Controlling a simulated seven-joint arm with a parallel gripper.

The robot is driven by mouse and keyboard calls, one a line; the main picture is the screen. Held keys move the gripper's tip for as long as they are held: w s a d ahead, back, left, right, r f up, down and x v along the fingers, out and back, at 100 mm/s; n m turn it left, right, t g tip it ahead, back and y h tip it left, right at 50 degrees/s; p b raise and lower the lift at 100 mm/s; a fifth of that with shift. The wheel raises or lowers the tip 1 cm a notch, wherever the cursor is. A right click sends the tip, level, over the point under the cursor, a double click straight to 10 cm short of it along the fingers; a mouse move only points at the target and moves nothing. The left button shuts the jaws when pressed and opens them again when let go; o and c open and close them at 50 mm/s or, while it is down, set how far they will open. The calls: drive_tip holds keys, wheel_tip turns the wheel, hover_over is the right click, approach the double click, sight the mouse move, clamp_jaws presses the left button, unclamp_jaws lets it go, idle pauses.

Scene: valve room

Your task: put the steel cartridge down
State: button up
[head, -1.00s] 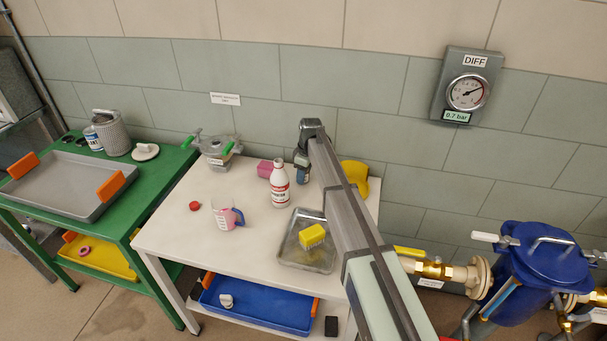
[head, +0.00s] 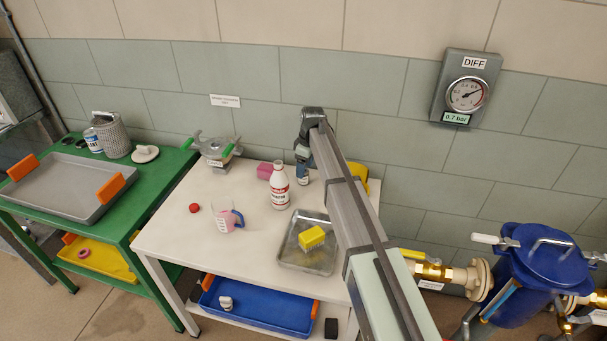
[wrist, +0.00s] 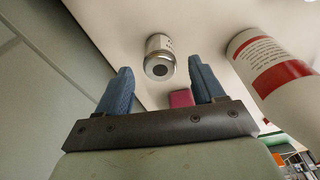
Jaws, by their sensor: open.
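My gripper (head: 304,150) is over the back of the white table. In the wrist view its blue fingers (wrist: 156,82) are apart with nothing between them. A small can (wrist: 160,58) with a silvery end and a dark centre shows beyond the fingertips.
A grey tray (head: 65,187) lies on the green bench.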

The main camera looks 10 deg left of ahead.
sight(307, 172)
drive_tip(key=r, duration=0.4)
drive_tip(key=d+r, duration=0.1)
drive_tip(key=r, duration=0.2)
drive_tip(key=shift+s, duration=0.1)
drive_tip(key=s+d+f+m+g, duration=0.1)
drive_tip(key=s+d+f+m, duration=0.3)
drive_tip(key=s+d, duration=0.65)
drive_tip(key=s+d+f+m+g, duration=0.15)
drive_tip(key=s+d+m, duration=0.35)
drive_tip(key=s+d, duration=0.55)
drive_tip(key=s+d+f+m+g, duration=0.1)
drive_tip(key=s+d+f+m, duration=0.3)
drive_tip(key=s+d, duration=0.65)
drive_tip(key=s+d+f+m+g, duration=0.15)
drive_tip(key=s+f, duration=0.35)
drive_tip(key=f, duration=0.6)
drive_tip(key=s+d+f+m, duration=0.1)
drive_tip(key=s+d+f, duration=0.2)
drive_tip(key=s+f, duration=0.55)
drive_tip(key=s+d+f+g+h, duration=0.1)
drive_tip(key=s+f+g, duration=0.1)
drive_tip(key=s+f, duration=1.1)
wheel_tip(307, 172, down, 4)
drive_tip(key=shift+d, duration=0.4)
